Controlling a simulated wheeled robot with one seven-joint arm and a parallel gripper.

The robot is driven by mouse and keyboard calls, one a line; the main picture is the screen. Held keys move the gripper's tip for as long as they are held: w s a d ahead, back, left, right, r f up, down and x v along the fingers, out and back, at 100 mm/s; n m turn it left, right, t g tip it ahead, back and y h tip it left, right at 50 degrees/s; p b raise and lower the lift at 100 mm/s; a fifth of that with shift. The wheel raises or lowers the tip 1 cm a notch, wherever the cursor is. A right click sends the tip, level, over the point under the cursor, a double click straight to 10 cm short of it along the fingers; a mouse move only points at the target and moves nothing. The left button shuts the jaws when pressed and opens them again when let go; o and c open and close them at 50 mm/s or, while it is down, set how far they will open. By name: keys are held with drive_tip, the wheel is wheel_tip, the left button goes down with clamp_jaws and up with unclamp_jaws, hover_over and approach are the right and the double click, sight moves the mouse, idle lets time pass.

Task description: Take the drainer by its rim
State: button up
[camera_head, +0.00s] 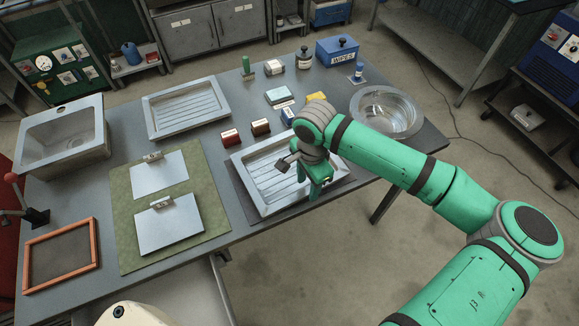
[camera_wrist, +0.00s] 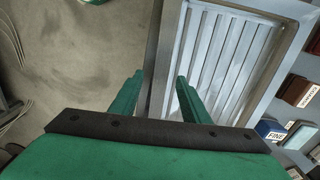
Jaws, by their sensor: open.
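A ribbed metal drainer (camera_head: 264,181) lies on a dark mat at the right front of the table. Its ribbed floor and near rim fill the upper middle of the wrist view (camera_wrist: 226,55). My gripper (camera_head: 318,190) is over its right end, pointing down, open and empty. In the wrist view, the two green fingers (camera_wrist: 160,77) appear one on each side of the drainer's rim, the left one over the floor side and the right one over the inside. I cannot tell how far down they reach. My arm hides part of the drainer in the head view.
A second ribbed drainer (camera_head: 188,106) lies at the back left. A round metal bowl (camera_head: 385,112) stands at the right end. Small boxes (camera_head: 261,127) stand just behind the near drainer. A green mat (camera_head: 207,190) with two metal plates lies to its left.

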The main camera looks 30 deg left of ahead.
wheel_tip(320, 180, down, 2)
drive_tip(key=shift+f, duration=0.1)
drive_tip(key=shift+w, duration=0.1)
clamp_jaws()
drive_tip(key=shift+w, duration=0.1)
